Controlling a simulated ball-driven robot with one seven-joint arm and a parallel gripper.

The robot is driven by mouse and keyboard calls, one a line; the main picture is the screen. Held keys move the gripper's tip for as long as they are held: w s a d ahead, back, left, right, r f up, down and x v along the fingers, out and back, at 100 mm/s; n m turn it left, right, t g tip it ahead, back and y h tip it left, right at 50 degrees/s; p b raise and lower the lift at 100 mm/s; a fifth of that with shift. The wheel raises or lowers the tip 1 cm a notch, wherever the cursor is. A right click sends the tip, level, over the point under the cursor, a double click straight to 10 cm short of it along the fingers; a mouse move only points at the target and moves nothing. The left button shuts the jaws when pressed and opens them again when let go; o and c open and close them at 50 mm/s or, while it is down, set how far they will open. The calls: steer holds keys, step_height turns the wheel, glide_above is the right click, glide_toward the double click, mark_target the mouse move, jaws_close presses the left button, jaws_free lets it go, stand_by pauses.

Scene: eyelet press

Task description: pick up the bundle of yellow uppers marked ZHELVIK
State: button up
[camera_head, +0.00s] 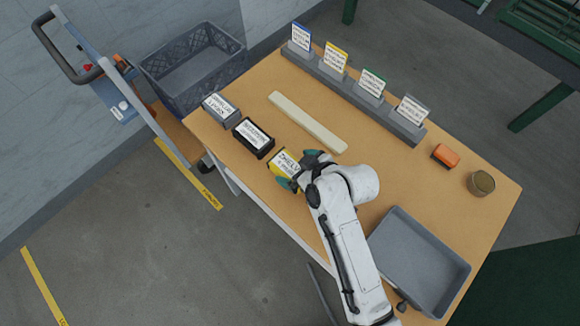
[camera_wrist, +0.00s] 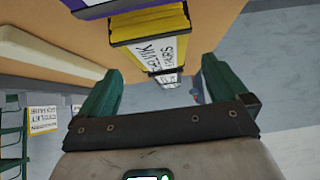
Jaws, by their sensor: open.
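The bundle of yellow uppers (camera_head: 283,163) lies on the wooden table near its front left edge, with a white label reading ZHELV and the rest hidden by my gripper. In the wrist view the yellow bundle (camera_wrist: 150,28) shows ahead, its label reading ZHELVIK upside down. My gripper (camera_head: 300,168) is open at the bundle's right end in the head view. In the wrist view its two green fingers (camera_wrist: 162,72) stand wide apart, with the labelled side in the gap between them. I cannot tell whether they touch the bundle.
A dark bundle (camera_head: 253,138) and a grey bundle (camera_head: 220,109) lie beside it up-left. A cream strip (camera_head: 308,122) lies behind. A card rack (camera_head: 355,92) lines the back. A grey tray (camera_head: 418,262), orange object (camera_head: 445,155) and jar (camera_head: 481,182) are right.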

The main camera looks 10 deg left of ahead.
mark_target(290, 167)
steer(key=shift+x, duration=2.2)
steer(key=shift+s+d+f, duration=0.1)
steer(key=shift+f, duration=0.1)
steer(key=c, duration=1.2)
